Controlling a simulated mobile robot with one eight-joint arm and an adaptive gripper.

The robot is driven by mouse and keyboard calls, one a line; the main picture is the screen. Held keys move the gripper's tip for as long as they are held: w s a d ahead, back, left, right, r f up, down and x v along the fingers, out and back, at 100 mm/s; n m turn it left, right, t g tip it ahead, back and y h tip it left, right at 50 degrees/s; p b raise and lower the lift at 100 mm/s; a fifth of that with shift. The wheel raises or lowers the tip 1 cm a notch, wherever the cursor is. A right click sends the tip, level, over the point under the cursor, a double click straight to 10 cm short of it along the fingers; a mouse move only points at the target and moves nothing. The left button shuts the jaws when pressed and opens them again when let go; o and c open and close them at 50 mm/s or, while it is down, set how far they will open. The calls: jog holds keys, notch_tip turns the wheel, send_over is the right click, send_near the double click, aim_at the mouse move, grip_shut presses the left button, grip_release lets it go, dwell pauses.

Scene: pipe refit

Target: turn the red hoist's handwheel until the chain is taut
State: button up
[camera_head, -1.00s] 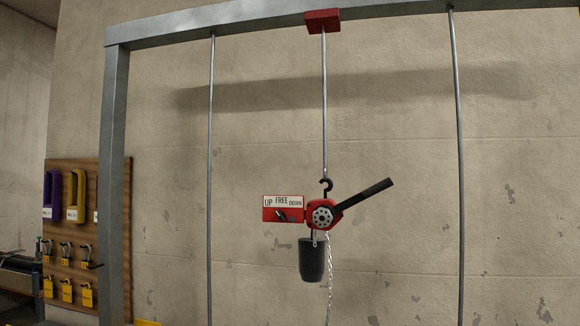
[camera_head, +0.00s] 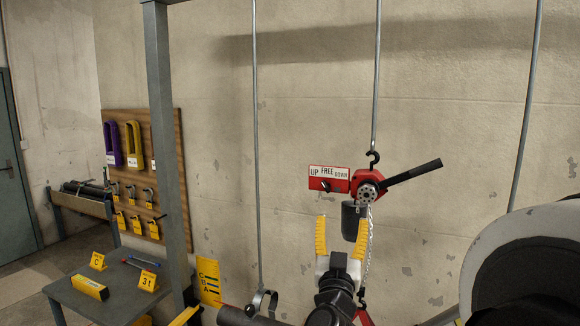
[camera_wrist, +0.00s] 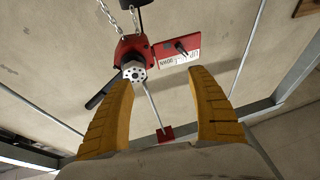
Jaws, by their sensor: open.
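The red hoist (camera_head: 358,180) hangs by a black hook from a rod, with a black lever (camera_head: 412,173) pointing up to the right. Its grey, holed handwheel (camera_head: 367,193) faces me; it also shows in the wrist view (camera_wrist: 134,73). A plate (camera_head: 328,174) marked UP, FREE and DOWN, with a small black selector, is at its left.
A grey frame post (camera_head: 168,150) and a rod (camera_head: 255,150) stand left of the hoist, and another rod (camera_head: 527,110) stands right. A table (camera_head: 122,305) with yellow tags is at lower left. A tool board (camera_head: 143,170) is on the wall.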

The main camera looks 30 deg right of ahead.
aim_at(366, 197)
jog(key=w+d+r+h, duration=0.1)
jog(key=d, duration=0.2)
jog(key=w+d+r+m+g+h+p, duration=0.1)
jog(key=d+r, duration=0.1)
jog(key=d, duration=0.2)
jog(key=w+d+r+m+g, duration=0.1)
jog(key=d, duration=0.3)
jog(key=shift+w+r+h, duration=0.35)
jog(key=shift+w+h, duration=0.05)
jog(key=c, duration=1.2)
